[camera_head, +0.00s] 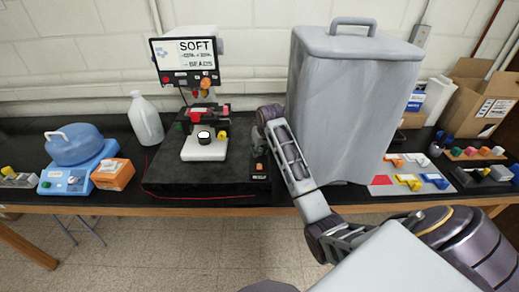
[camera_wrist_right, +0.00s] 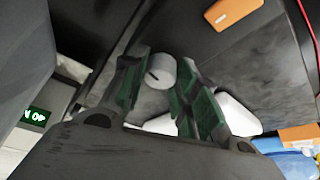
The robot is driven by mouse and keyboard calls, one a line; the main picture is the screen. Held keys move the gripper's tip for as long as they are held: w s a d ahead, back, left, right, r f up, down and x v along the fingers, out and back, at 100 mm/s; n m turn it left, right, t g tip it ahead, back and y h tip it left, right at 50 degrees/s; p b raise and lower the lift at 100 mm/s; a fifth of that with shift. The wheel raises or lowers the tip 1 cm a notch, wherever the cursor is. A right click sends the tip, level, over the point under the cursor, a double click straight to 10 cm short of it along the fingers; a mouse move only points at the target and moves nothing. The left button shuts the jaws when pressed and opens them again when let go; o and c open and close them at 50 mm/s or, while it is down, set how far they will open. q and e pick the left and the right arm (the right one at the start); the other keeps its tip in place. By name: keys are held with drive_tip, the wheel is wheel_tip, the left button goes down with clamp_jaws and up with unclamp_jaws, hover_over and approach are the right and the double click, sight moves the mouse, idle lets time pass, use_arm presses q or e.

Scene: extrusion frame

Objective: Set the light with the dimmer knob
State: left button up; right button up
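The dimmer knob (camera_wrist_right: 160,70) is a pale grey cylinder with a dark line mark on its top, seen in the right wrist view. My right gripper (camera_wrist_right: 164,62) has its two green-padded fingers apart, one on each side of the knob; I cannot tell whether they touch it. In the head view my right arm reaches over the table and the gripper (camera_head: 259,148) points down beside the stand; the knob is hidden there. My left gripper is not in view.
A tall grey covered box (camera_head: 345,110) stands close right of my right gripper. An orange block (camera_head: 259,167) lies just in front of it.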

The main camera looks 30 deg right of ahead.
drive_tip(key=shift+c, duration=0.9)
drive_tip(key=shift+m+h, duration=0.3)
drive_tip(key=shift+m, duration=0.3)
drive_tip(key=o, duration=1)
drive_tip(key=shift+r, duration=0.1)
drive_tip(key=v, duration=1.1)
drive_tip(key=shift+r, duration=0.4)
drive_tip(key=shift+s+a, duration=0.1)
drive_tip(key=shift+s, duration=0.05)
